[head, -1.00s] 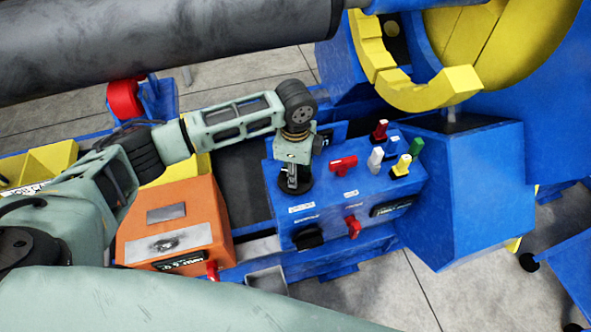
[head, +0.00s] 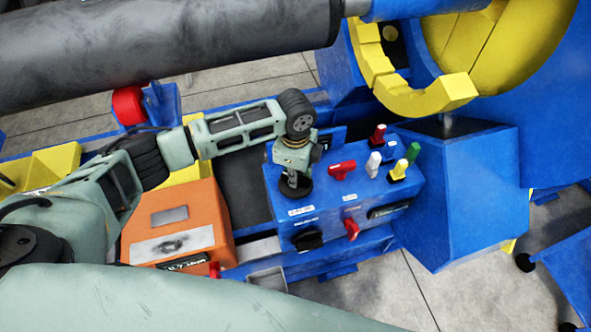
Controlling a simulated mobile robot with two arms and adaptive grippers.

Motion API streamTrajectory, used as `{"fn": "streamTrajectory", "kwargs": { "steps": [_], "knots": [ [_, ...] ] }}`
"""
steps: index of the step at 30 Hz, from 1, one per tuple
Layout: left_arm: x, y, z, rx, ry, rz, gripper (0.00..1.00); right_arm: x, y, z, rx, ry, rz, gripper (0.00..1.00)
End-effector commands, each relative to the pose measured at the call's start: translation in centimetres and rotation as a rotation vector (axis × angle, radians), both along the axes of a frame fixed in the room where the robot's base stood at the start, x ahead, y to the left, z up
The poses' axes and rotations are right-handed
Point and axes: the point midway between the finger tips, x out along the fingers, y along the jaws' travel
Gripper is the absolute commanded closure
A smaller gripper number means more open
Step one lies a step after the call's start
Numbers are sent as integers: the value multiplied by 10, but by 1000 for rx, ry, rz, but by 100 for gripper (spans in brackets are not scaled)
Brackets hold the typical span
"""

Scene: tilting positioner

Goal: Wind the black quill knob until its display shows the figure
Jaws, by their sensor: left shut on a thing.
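A blue control box (head: 345,205) stands right of the middle in the head view. My left gripper (head: 296,181) points down onto its top left corner and is shut on a round black knob (head: 298,192), whose dark rim shows below the fingers. I take this to be the quill knob; its lettering cannot be read. A small white plate (head: 300,211) sits on the edge just below it, its marks too small to read. A dark display (head: 388,210) is on the box's right front; its figures are unclear. My right gripper is out of view.
The box also carries a red handle (head: 342,169), red (head: 378,136), white (head: 373,164), yellow (head: 398,171) and green (head: 412,152) levers, a second black knob (head: 308,241) and a red front handle (head: 351,229). An orange box (head: 180,220) stands left. A grey cylinder (head: 150,50) crosses above.

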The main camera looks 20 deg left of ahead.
Motion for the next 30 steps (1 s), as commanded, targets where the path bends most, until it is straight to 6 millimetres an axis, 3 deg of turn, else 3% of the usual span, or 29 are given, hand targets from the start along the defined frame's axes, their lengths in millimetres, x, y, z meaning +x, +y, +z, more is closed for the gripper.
{"fn": "streamTrajectory", "kwargs": {
  "steps": [10,11,17,26,30],
  "knots": [
    [0,0,0,-1,0,-19,100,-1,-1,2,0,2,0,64],
    [0,0,0,-1,0,-19,80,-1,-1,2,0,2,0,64],
    [0,0,0,-1,0,-18,64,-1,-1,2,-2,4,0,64],
    [0,0,1,-1,-1,-17,64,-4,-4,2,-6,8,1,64],
    [1,0,14,-1,-3,-18,64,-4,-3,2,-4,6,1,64]
  ]
}}
